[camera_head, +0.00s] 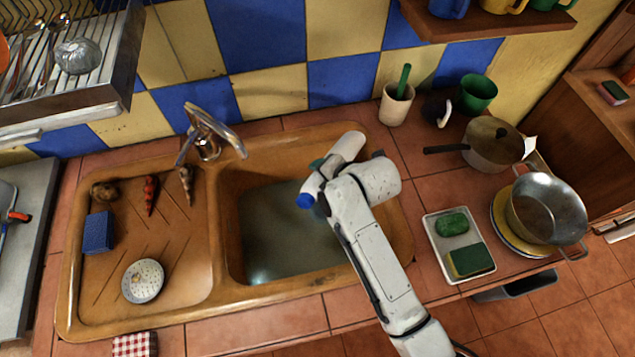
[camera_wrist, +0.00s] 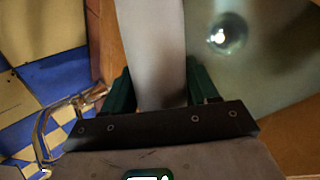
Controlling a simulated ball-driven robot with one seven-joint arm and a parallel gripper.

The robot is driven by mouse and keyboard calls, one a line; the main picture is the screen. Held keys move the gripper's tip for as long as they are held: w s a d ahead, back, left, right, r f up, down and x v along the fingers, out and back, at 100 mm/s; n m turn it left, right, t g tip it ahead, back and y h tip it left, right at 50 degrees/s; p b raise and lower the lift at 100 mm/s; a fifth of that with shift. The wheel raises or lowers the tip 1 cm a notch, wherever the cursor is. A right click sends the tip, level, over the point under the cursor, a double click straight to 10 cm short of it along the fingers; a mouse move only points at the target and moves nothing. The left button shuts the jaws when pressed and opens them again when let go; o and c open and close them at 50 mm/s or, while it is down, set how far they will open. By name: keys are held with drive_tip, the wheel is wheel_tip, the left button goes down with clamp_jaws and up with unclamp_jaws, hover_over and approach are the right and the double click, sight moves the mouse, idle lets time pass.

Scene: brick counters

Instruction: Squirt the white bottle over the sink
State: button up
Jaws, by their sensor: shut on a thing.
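The white bottle (camera_head: 346,146) is tilted above the sink basin, with its blue cap (camera_head: 305,201) toward the lower left. My gripper (camera_head: 326,170) is shut on the bottle. In the wrist view, the bottle's white body (camera_wrist: 152,45) lies between the two green fingers of my gripper (camera_wrist: 160,88). My wrist hides part of the bottle. The brown sink (camera_head: 222,240) has a grey-green basin under the bottle and a ribbed drainboard on the left. No squirted liquid can be made out.
A metal faucet (camera_head: 206,140) stands behind the sink. A sponge tray (camera_head: 437,265), a lidded saucepan (camera_head: 492,150) and a metal pot (camera_head: 545,208) are to the right. A blue sponge (camera_head: 98,233) and a strainer (camera_head: 143,281) lie on the drainboard.

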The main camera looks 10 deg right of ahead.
drive_tip(key=shift+w+d+f+t+h+b, duration=0.25)
drive_tip(key=shift+w+f+t+h+b, duration=0.1)
drive_tip(key=shift+f+b, duration=0.25)
drive_tip(key=t+b, duration=0.1)
drive_tip(key=b, duration=0.2)
drive_tip(key=r+n+t+h+b, duration=0.1)
drive_tip(key=b, duration=0.2)
drive_tip(key=shift+s+a+r+n+t+h, duration=0.1)
drive_tip(key=shift+s+r+n+t+h, duration=0.05)
drive_tip(key=shift+n+t+h, duration=0.15)
drive_tip(key=t+b, duration=0.1)
drive_tip(key=r+n+t+h+b, duration=0.1)
drive_tip(key=b, duration=0.1)
drive_tip(key=s+a+t+h+b, duration=0.1)
drive_tip(key=b, duration=0.1)
drive_tip(key=shift+s+a+r+n, duration=0.1)
drive_tip(key=shift+r+n, duration=0.15)
drive_tip(key=shift+n, duration=0.05)
drive_tip(key=shift+s+a+r+n+t+b, duration=0.15)
drive_tip(key=shift+r+n+t+b, duration=0.15)
drive_tip(key=shift+r+t+b, duration=0.25)
